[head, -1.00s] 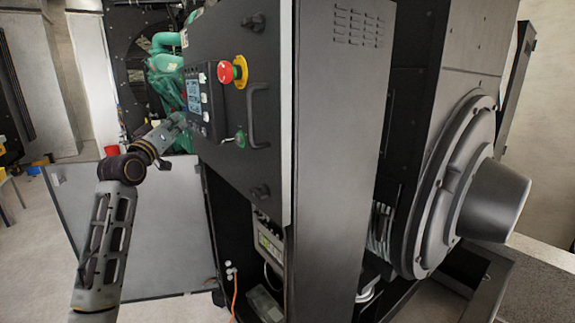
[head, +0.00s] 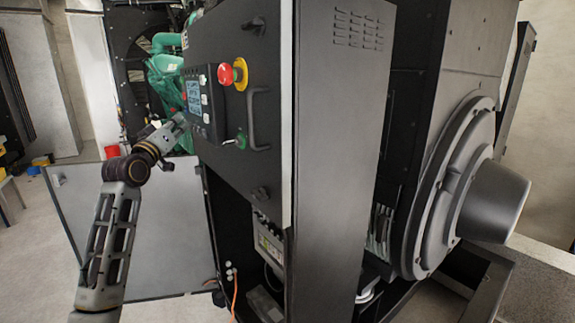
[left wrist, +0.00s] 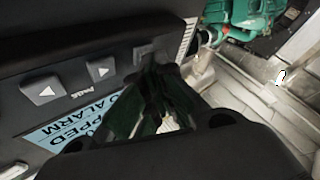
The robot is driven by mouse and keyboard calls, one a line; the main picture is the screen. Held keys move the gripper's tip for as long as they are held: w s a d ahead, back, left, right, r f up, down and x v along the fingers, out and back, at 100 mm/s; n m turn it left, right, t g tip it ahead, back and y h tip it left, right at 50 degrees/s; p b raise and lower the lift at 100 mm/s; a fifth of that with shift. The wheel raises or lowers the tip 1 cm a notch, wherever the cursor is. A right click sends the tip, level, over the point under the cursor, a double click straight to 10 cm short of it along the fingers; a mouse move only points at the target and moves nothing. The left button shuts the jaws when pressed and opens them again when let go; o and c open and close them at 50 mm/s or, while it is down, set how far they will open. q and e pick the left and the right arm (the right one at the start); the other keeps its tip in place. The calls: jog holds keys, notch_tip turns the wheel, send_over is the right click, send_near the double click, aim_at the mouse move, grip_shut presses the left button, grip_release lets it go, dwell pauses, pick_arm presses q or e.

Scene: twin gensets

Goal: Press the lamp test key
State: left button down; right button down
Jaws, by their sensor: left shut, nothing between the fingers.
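The control panel (head: 205,100) with a lit blue screen is set in the dark cabinet door. My left gripper (head: 184,117) is close to the panel's left edge in the head view. In the left wrist view the gripper (left wrist: 158,72) is shut and empty, its fingertips over or against a small dark key (left wrist: 144,54) in the row of keys. The fingertips partly cover that key; I cannot read its label or tell whether it is pressed. Two arrow keys (left wrist: 72,80) marked PAGE lie left of it, above the blue screen (left wrist: 75,125). My right gripper is not in view.
A red emergency stop button (head: 225,73) on a yellow base and a black door handle (head: 258,115) stick out right of the panel. Green engine parts (head: 165,70) are behind the door. A grey panel (head: 170,240) stands below my left arm.

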pick_arm(q)
jog(key=shift+s+a, duration=0.15)
jog(key=shift+a, duration=0.05)
jog(key=shift+s+a, duration=0.35)
jog(key=shift+a, duration=0.1)
jog(key=shift+a, duration=0.1)
dwell(0.5)
jog(key=s+a+b, duration=0.1)
jog(key=a, duration=0.1)
jog(key=s+a+b, duration=0.1)
jog(key=s+a, duration=0.1)
jog(key=shift+s+a, duration=0.3)
jog(key=shift+a, duration=0.05)
dwell(0.4)
dwell(0.7)
